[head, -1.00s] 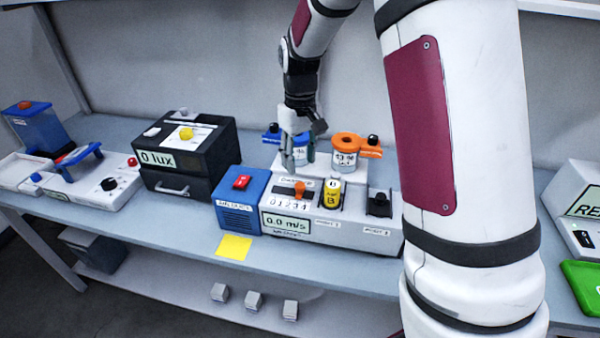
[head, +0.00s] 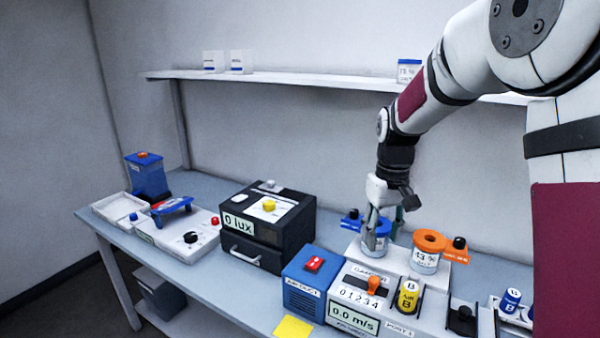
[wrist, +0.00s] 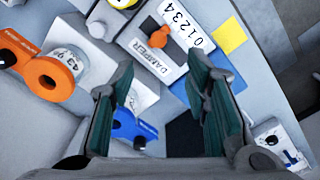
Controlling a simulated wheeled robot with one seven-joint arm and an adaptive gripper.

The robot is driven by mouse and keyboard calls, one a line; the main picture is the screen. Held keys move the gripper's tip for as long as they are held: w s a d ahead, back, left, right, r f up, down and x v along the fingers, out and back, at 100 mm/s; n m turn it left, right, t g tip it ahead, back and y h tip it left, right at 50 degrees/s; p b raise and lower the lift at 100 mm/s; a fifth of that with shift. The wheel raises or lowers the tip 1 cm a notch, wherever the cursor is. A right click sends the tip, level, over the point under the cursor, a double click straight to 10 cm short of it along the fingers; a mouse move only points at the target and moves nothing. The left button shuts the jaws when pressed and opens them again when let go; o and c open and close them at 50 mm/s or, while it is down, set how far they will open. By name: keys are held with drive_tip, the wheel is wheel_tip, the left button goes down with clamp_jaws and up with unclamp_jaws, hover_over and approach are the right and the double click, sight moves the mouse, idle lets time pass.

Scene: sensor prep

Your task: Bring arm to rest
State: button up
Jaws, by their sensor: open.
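My gripper (head: 385,222) points down in the head view, in front of and over the blue-topped jar (head: 377,243), and partly hides it. In the wrist view my gripper (wrist: 165,88) has its two green-padded fingers spread apart with nothing held between them. A blue holder part (wrist: 132,130) shows below and between the fingers. Whether a finger touches the jar or its holder I cannot tell. My arm reaches in from the right of the head view.
An orange-ringed jar (head: 425,260) stands close right of my gripper. The wind device (head: 353,312) with a yellow bottle (head: 407,297) is in front. The black lux box (head: 268,229) stands left. A wall shelf (head: 300,83) runs behind, above the bench.

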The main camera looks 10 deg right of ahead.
drive_tip(key=s+a+r+m+t, duration=0.1)
drive_tip(key=s+a+r+t, duration=0.2)
drive_tip(key=s+r, duration=0.9)
drive_tip(key=s+a+t, duration=0.1)
drive_tip(key=s+t, duration=0.1)
drive_tip(key=s, duration=1.2)
drive_tip(key=shift+a+f+m, duration=0.25)
drive_tip(key=shift+a+m, duration=0.1)
drive_tip(key=shift+m, duration=0.05)
